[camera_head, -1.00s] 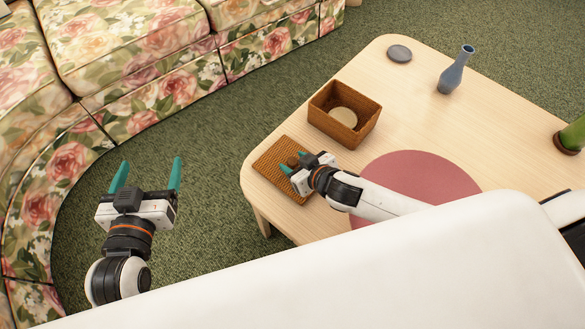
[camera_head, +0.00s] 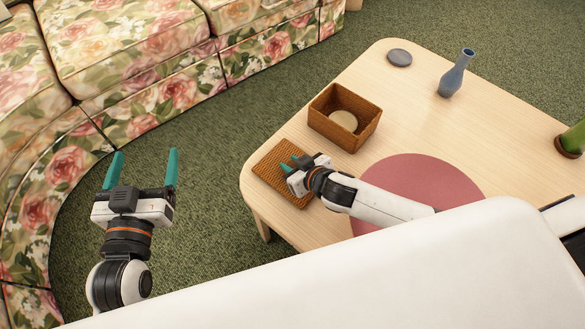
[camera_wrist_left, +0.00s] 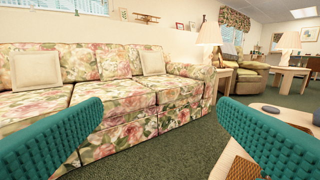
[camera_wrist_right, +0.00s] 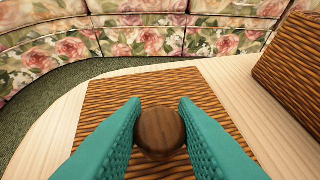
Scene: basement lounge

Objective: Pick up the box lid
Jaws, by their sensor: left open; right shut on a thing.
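The box lid (camera_head: 270,168) is a flat brown woven panel at the table's near left corner. In the right wrist view the lid (camera_wrist_right: 104,101) has a round dark wooden knob (camera_wrist_right: 160,132). My right gripper (camera_head: 291,165) is over the lid, its teal fingers closed on both sides of the knob. I cannot tell whether the lid touches the table. The open woven box (camera_head: 353,139) stands just behind the lid with a pale round thing (camera_head: 343,121) inside. My left gripper (camera_head: 144,170) is open and empty over the carpet, left of the table.
The wooden table (camera_head: 420,120) also bears a grey disc (camera_head: 399,57), a blue vase (camera_head: 456,75), a red round mat (camera_head: 420,178) and a green plant (camera_head: 575,135). A floral sofa (camera_head: 120,55) curves around the left. Carpet lies between sofa and table.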

